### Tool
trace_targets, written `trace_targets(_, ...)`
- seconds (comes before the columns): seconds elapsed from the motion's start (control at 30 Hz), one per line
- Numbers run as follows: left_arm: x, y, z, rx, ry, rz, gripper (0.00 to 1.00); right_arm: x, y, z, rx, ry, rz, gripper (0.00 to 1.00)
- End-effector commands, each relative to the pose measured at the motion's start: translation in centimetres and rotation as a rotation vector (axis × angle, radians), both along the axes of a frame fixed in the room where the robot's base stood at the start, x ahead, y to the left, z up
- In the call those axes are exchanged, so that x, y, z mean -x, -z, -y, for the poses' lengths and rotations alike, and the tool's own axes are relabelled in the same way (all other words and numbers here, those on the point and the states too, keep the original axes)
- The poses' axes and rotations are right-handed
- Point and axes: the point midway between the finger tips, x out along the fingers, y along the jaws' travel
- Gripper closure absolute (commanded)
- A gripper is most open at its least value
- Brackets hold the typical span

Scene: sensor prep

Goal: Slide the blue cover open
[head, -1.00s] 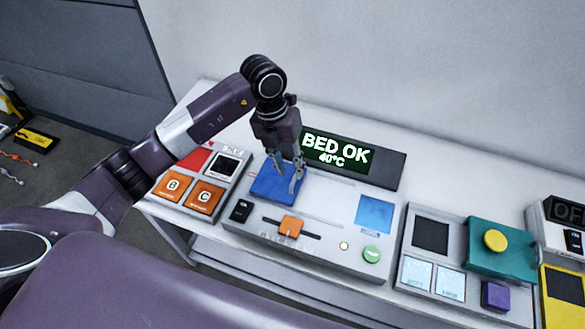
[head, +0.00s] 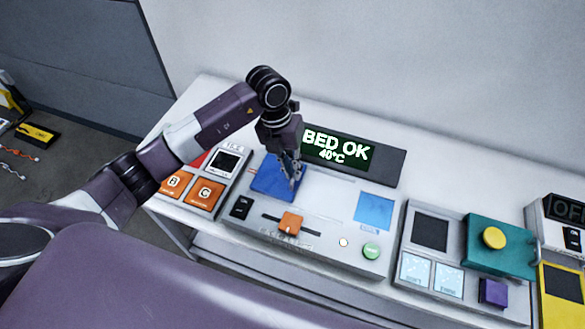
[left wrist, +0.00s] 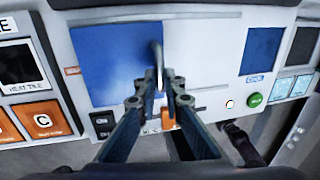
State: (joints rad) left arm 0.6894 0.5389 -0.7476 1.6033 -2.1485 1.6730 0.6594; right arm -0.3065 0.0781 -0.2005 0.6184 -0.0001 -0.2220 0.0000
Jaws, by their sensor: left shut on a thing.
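The blue cover (head: 267,182) is a flat square plate at the left end of the grey panel (head: 333,188). It also shows in the left wrist view (left wrist: 112,62), with a thin upright metal handle (left wrist: 157,58) near its right edge. My left gripper (head: 292,182) points down at the right part of the cover. In the left wrist view its fingertips (left wrist: 159,80) are shut on the handle. The fingers hide the handle's lower part.
A blue square (head: 375,212) lies at the panel's right, with bare panel between it and the cover. An orange slider (head: 291,223), a black switch (head: 241,207) and a green button (head: 371,251) sit in front. The "BED OK" display (head: 345,155) stands behind.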

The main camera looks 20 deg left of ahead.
Motion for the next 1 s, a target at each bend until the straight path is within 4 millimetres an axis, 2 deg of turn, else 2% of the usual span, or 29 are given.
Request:
trace_targets(0.17,0.0,-0.1,0.0,0.000,0.000,0.000,1.00,-0.2,0.0,0.0,0.001,0.000,0.002,1.00)
trace_targets(0.23,-0.1,0.0,0.7,0.001,0.001,0.001,1.00,-0.3,0.1,0.1,0.001,0.001,0.004,1.00)
trace_targets(0.33,0.0,0.0,2.7,0.004,0.005,0.002,1.00,-0.5,0.6,0.1,0.001,0.000,0.007,1.00)
trace_targets(0.6,0.3,0.2,10.7,0.004,0.005,0.003,1.00,-0.7,2.3,0.1,0.001,0.000,0.010,1.00)
trace_targets(0.7,0.3,0.1,12.8,0.004,0.005,0.003,1.00,-0.8,2.8,0.2,0.002,0.000,0.011,1.00)
trace_targets(0.8,0.4,0.0,14.0,0.002,0.003,0.002,1.00,-0.8,3.1,0.3,0.003,0.000,0.011,1.00)
trace_targets(1.0,0.5,-0.2,14.6,0.004,0.001,0.002,1.00,-0.8,3.1,0.3,0.003,0.000,0.011,1.00)
